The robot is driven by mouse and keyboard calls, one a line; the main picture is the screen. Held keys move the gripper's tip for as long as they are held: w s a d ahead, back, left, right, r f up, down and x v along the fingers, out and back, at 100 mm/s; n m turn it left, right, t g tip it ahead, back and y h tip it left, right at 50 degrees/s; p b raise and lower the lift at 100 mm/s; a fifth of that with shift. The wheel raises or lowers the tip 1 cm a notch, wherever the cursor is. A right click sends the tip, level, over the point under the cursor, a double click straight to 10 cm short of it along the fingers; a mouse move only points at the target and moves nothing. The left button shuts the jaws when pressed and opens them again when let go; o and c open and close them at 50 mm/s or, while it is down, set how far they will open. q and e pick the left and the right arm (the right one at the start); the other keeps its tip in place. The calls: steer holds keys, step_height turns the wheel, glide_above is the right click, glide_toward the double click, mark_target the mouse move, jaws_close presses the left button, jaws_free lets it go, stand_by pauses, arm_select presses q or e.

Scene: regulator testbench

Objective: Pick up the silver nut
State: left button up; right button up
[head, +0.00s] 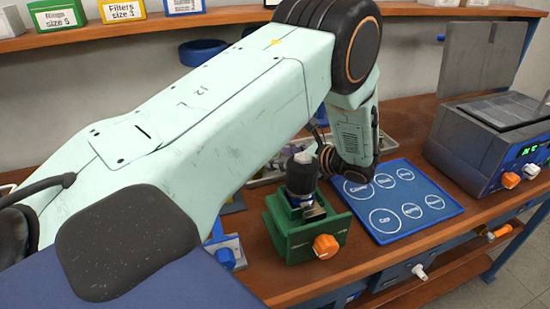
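My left arm reaches in from the left and bends down over the bench. Its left gripper (318,158) is beside the top of a dark cylindrical part (301,178), which stands upright in a green vise (310,233) with an orange knob. The part has a pale grey top. I cannot make out a silver nut for certain; it may be hidden by my arm or too small to tell. The gripper's fingers are small and partly hidden, so I cannot see whether they are open or touch the part. My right gripper is not in view.
A blue mat (418,232) with labelled circles lies right of the vise, with no parts visible on it. A grey-and-blue machine (490,145) stands at the right. A light tray (264,179) with small items sits behind the vise, partly hidden. A shelf (225,14) with labelled bins runs along the back.

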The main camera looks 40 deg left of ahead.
mark_target(280, 158)
arm_select(q)
steer(key=shift+s+a, duration=0.4)
steer(key=shift+a, duration=0.05)
steer(key=shift+w, duration=0.2)
steer(key=shift+w+d+f, duration=0.2)
steer(key=shift+w+d, duration=0.05)
steer(key=shift+w, duration=0.2)
steer(key=shift+c, duration=1.2)
steer(key=shift+s, duration=0.1)
steer(key=shift+c, duration=0.9)
steer(key=shift+s+a+r, duration=0.15)
steer(key=shift+s+r, duration=0.05)
steer(key=shift+s, duration=0.2)
steer(key=shift+c, duration=2.2)
steer(key=shift+w+f, duration=0.15)
steer(key=shift+w, duration=0.15)
jaws_close()
steer(key=shift+s, duration=0.15)
steer(key=shift+r, duration=0.35)
step_height(280, 158, up, 9)
steer(key=p, duration=0.1)
steer(key=shift+r, duration=0.2)
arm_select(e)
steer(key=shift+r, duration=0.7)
